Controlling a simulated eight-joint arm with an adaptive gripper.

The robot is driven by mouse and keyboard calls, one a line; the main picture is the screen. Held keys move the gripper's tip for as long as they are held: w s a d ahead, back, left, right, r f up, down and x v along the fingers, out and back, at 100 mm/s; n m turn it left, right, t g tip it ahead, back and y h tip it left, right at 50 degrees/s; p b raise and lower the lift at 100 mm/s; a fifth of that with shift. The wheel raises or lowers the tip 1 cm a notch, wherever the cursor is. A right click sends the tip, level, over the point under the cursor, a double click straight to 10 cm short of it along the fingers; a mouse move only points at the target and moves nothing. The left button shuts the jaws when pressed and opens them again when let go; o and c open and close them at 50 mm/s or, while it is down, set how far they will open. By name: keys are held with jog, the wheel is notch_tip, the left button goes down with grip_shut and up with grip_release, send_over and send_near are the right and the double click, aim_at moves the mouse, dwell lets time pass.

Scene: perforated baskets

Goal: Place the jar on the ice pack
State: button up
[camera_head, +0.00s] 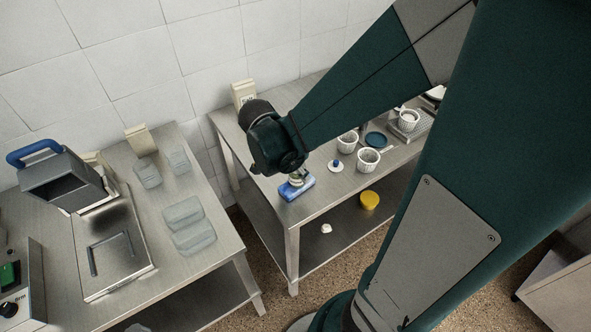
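A blue block with a pale patch on top, which looks like the ice pack (297,189), lies at the front left of the right steel table. My gripper (295,174) points down right over it, mostly hidden behind my dark green arm. A small pale shape shows between the gripper and the ice pack; I cannot tell whether it is the jar or part of the gripper. I cannot see whether the fingers are open or shut. A small white item with a blue top (336,165) stands to the right, apart from the ice pack.
White perforated baskets (367,160) and a dark teal round dish (376,139) stand further right on the steel table (318,208). A beige carton (243,93) stands at the back. A yellow round item (369,200) is on the lower shelf. The left table holds clear containers (193,237).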

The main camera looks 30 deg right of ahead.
jog(key=p+v, duration=0.1)
jog(key=v, duration=0.7)
jog(key=shift+r, duration=0.3)
jog(key=shift+s+a, duration=0.1)
dwell(0.5)
jog(key=s+a+r+n+t+y, duration=0.4)
jog(key=a+r+n, duration=0.5)
jog(key=n, duration=0.6)
notch_tip(320, 180, up, 2)
jog(key=shift+s+a+r+n+t+y, duration=0.3)
jog(key=shift+s+n+t, duration=0.1)
jog(key=shift+s+t, duration=0.8)
